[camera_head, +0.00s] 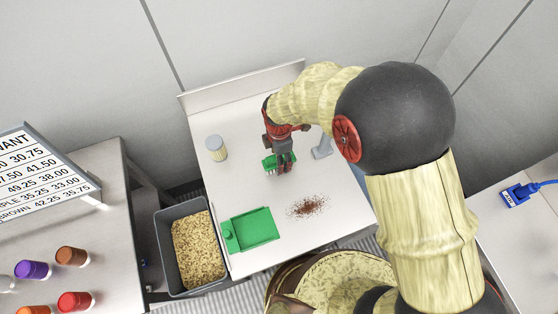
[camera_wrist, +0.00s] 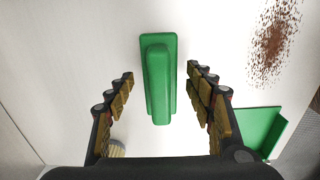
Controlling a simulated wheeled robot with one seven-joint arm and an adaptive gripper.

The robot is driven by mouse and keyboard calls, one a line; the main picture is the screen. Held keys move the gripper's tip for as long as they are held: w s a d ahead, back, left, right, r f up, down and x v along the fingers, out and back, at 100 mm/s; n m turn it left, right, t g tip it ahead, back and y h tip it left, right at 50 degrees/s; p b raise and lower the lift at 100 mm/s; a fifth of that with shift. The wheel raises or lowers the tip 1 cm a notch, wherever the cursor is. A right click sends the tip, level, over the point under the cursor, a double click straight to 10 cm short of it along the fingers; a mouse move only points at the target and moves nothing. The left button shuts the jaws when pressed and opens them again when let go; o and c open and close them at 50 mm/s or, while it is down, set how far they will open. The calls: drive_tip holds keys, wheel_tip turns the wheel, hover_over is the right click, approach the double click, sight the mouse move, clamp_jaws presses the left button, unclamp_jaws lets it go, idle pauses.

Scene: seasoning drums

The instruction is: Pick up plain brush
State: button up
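The brush (camera_wrist: 158,85) is a green block with a raised handle, lying on the white table (camera_wrist: 60,60). In the wrist view it lies lengthwise between the two finger rows of my gripper (camera_wrist: 160,74), with clear gaps on both sides. My gripper is open and empty. In the head view my gripper (camera_head: 284,164) points down over the brush (camera_head: 268,162), which is partly hidden by the fingers. A green dustpan (camera_head: 254,229) lies at the table's front left; its edge also shows in the wrist view (camera_wrist: 262,128).
Brown spilled powder (camera_head: 308,206) lies right of the dustpan. A lidded jar (camera_head: 216,148) stands at the table's left side. A grey bracket-like object (camera_head: 321,149) stands right of my gripper. A grey bin of pale flakes (camera_head: 199,248) stands left of the table.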

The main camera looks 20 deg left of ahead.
drive_tip(key=shift+c, duration=1.2)
drive_tip(key=c, duration=1)
drive_tip(key=shift+r, duration=0.5)
wheel_tip(320, 180, up, 2)
drive_tip(key=shift+r, duration=0.1)
drive_tip(key=s+a+r, duration=0.1)
drive_tip(key=s+a+r+p, duration=0.1)
drive_tip(key=r, duration=0.1)
drive_tip(key=s+r, duration=0.1)
drive_tip(key=r, duration=0.1)
drive_tip(key=shift+s+a, duration=0.2)
drive_tip(key=shift+a, duration=0.2)
drive_tip(key=s+a+r+p, duration=0.1)
drive_tip(key=s+a+r, duration=0.4)
drive_tip(key=s, duration=0.2)
drive_tip(key=shift+s+a, duration=0.35)
drive_tip(key=shift+s, duration=0.05)
